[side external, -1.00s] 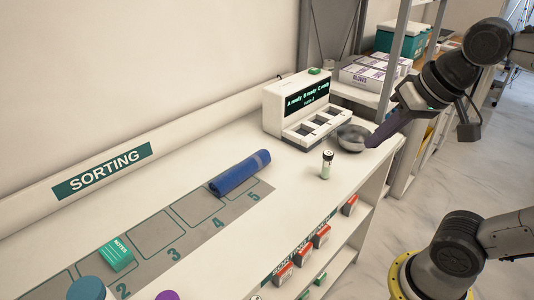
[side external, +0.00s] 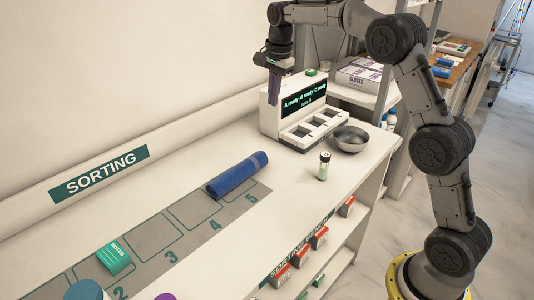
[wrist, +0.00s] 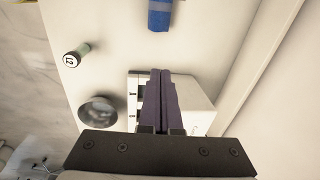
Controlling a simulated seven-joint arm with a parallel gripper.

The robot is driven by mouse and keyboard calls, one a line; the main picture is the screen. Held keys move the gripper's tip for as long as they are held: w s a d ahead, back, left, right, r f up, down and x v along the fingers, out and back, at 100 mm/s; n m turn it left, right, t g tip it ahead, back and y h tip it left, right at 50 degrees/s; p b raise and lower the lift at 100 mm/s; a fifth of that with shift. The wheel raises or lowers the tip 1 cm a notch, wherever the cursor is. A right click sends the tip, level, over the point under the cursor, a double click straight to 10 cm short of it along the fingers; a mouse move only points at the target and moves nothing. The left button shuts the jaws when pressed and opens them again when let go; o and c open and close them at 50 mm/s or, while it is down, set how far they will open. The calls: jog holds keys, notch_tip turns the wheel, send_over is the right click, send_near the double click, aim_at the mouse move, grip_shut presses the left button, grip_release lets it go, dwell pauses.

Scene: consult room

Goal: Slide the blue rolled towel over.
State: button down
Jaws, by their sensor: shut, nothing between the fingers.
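The blue rolled towel (side external: 238,175) lies on the counter across the grey numbered strip, around spaces 4 and 5. One end of the towel (wrist: 160,14) shows at the top edge of the wrist view. My gripper (side external: 273,100) points down in the air in front of the white device with the dark screen, up and to the right of the towel in the side view. In the wrist view its fingers (wrist: 158,75) are together with nothing between them. It is apart from the towel.
The white device (side external: 300,112) stands at the counter's back. A metal bowl (side external: 350,139) and a small capped vial (side external: 323,166) are near it. A green notes block (side external: 114,257) lies near space 2. Counter around the towel's right end is clear.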

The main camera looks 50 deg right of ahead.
aim_at(216, 181)
jog(key=shift+m+g, duration=0.3)
jog(key=shift+g, duration=0.5)
jog(key=d+f, duration=0.1)
jog(key=f, duration=0.5)
jog(key=w+d+f, duration=0.1)
jog(key=f, duration=0.5)
jog(key=d+f, duration=0.1)
jog(key=f, duration=0.6)
jog(key=shift+w+d, duration=0.1)
jog(key=shift+w, duration=0.15)
jog(key=a, duration=0.2)
jog(key=shift+a+f, duration=0.35)
jog(key=shift+a, duration=0.65)
jog(key=a, duration=2)
jog(key=shift+a, duration=0.25)
